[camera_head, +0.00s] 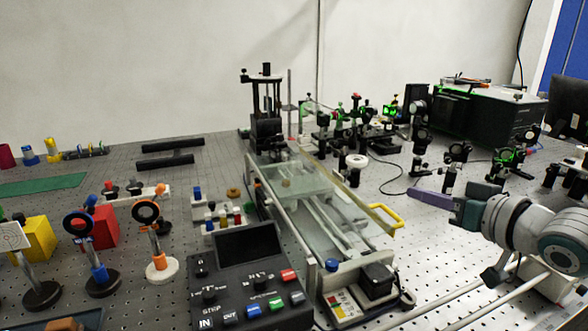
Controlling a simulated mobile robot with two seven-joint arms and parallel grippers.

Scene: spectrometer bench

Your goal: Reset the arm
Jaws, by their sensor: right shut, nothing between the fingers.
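My right arm comes in from the right edge. Its gripper (420,196) has purple fingers that are closed together and point left, with nothing visible between them. It hangs over the right part of the optical bench (400,262), to the right of the long rail stage (318,212) and its yellow handle (386,216), and apart from both. My left gripper is not in view.
A black control box (240,275) with a screen and coloured buttons stands at the front middle. Ring-shaped optic mounts (80,230) and a yellow block (37,238) stand at left. Several black optic posts and a black spectrometer box (490,112) stand behind my right gripper.

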